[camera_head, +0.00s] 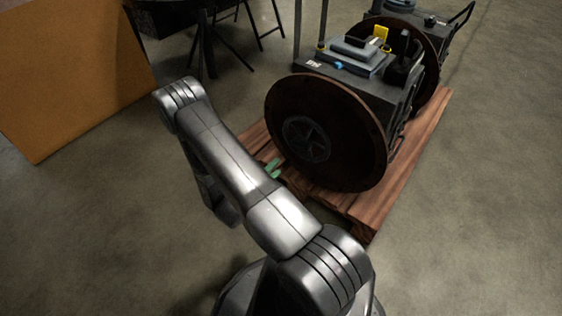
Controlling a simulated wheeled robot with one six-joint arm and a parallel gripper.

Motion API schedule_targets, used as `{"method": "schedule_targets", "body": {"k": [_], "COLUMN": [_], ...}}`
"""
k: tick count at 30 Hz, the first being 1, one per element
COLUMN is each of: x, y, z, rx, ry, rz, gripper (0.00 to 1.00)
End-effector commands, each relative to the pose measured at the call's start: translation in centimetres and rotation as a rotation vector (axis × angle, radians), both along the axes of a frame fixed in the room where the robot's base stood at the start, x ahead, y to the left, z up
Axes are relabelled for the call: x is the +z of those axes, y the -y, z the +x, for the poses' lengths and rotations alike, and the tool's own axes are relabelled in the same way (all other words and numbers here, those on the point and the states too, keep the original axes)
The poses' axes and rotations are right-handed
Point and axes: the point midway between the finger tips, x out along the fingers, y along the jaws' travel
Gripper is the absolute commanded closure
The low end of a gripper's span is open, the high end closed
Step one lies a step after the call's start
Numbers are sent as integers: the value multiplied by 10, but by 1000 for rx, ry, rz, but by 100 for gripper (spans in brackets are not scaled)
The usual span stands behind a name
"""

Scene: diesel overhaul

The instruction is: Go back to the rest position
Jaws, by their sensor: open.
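My arm rises from the bottom of the picture to an elbow at upper left, then folds down behind its own upper link. My gripper does not show; the arm's links hide the place where the arm ends. A small green thing shows just past the arm, at the near left edge of the wooden pallet (362,212). I cannot tell what it is. The dark diesel engine (366,84) with a large round rusty-brown disc (326,132) stands on the pallet, to the right of my arm.
A second similar machine (430,22) stands behind the engine. A large orange-brown box (70,75) is at upper left. Dark stands with thin legs (208,50) are at the top. The concrete floor (480,220) is clear at right and at lower left.

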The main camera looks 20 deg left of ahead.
Motion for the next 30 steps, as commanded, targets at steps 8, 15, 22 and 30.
{"method": "schedule_targets", "body": {"k": [8,15,22,30], "x": [0,0,-1,-2], "y": [-2,-1,8,24], "z": [-6,-4,18,63], "rx": [-1,-1,-5,-6], "ry": [0,0,0,2], "rz": [-1,0,0,1], "gripper": [56,56,56,56]}}
